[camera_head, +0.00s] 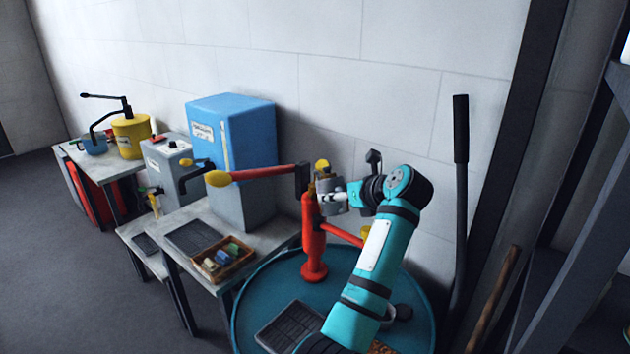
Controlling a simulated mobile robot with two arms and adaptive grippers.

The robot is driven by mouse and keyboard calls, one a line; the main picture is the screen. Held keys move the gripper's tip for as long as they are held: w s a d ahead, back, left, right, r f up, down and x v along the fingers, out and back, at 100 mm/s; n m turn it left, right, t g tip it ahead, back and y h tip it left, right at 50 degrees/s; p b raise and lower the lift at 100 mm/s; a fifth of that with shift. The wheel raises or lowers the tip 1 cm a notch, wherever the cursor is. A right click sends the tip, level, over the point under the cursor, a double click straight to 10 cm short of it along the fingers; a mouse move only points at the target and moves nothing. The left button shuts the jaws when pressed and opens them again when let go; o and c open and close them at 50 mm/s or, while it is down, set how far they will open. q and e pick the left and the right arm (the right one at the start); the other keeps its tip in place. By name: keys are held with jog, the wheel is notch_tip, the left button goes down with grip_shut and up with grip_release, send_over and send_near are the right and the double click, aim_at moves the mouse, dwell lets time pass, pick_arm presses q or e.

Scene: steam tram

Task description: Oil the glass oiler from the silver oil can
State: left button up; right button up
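A teal arm comes in from the lower right, and I take it as my right one. Its gripper (329,196) is beside the upper part of a red hand pump (314,235) on a teal drum. Grey and pale parts overlap there, so I cannot tell whether the fingers are open or hold something. A greyish rounded object (403,312) stands on the drum, partly hidden behind my arm; I cannot tell if it is the silver oil can. I cannot make out the glass oiler. My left gripper is not in view.
The teal drum top (265,285) bears a black tray (290,326). A blue cabinet (235,140), a basket of blocks (224,262) and a yellow can (131,136) stand on benches at left. The pump's red handle (262,174) reaches left. A black lever (461,180) stands right.

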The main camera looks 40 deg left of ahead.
pick_arm(q)
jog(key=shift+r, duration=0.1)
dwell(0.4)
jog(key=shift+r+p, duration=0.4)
jog(key=shift+p, duration=0.1)
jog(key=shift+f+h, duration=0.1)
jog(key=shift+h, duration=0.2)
dwell(0.4)
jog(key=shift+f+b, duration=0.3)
jog(key=shift+b, duration=0.2)
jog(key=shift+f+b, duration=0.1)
jog(key=shift+b, duration=0.5)
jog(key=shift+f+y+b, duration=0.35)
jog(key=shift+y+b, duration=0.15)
jog(key=shift+b, duration=0.5)
